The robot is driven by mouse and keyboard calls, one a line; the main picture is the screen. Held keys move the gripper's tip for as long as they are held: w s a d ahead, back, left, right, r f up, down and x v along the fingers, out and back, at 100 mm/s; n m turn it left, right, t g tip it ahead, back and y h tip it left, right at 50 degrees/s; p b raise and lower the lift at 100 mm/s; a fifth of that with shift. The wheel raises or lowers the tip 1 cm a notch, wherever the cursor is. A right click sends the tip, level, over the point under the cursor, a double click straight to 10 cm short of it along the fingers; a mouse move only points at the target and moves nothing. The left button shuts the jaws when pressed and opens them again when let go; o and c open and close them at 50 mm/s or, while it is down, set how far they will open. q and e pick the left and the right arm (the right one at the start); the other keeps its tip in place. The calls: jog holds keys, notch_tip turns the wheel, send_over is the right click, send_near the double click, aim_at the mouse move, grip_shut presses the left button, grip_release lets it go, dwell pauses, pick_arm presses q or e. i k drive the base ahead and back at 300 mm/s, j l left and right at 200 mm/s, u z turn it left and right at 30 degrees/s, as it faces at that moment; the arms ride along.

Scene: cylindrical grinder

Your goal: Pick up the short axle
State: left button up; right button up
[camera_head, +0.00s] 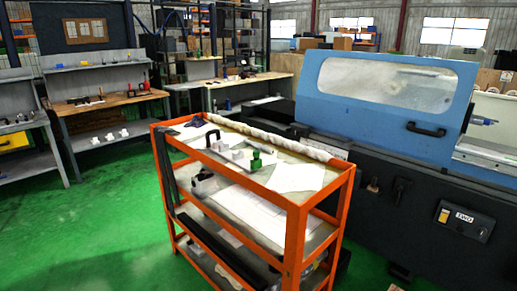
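I cannot clearly identify the short axle. An orange cart (297,228) stands in front of me, with small parts on its top shelf. These include a black part (212,138) and a green part (256,161), too small to make out well. A long pale rod-like roll (262,137) lies along the shelf's far edge. A small metallic cylindrical part (482,119) shows at the right end of the blue machine cover; I cannot tell whether it is an axle. Neither of my grippers is in view.
The grinder with its blue cover (390,88) and dark base (425,215) stands close behind and right of the cart. Workbenches (110,99) with small parts line the left and back. The green floor (110,225) left of the cart is clear.

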aim_at(256, 144)
jog(key=i+j+z, duration=0.15)
jog(key=j+z, duration=0.15)
jog(key=z, duration=0.2)
jog(key=j+z, duration=0.3)
jog(key=z, duration=0.2)
jog(key=i+j+z, duration=0.1)
jog(key=j+z, duration=0.25)
jog(key=z, duration=0.15)
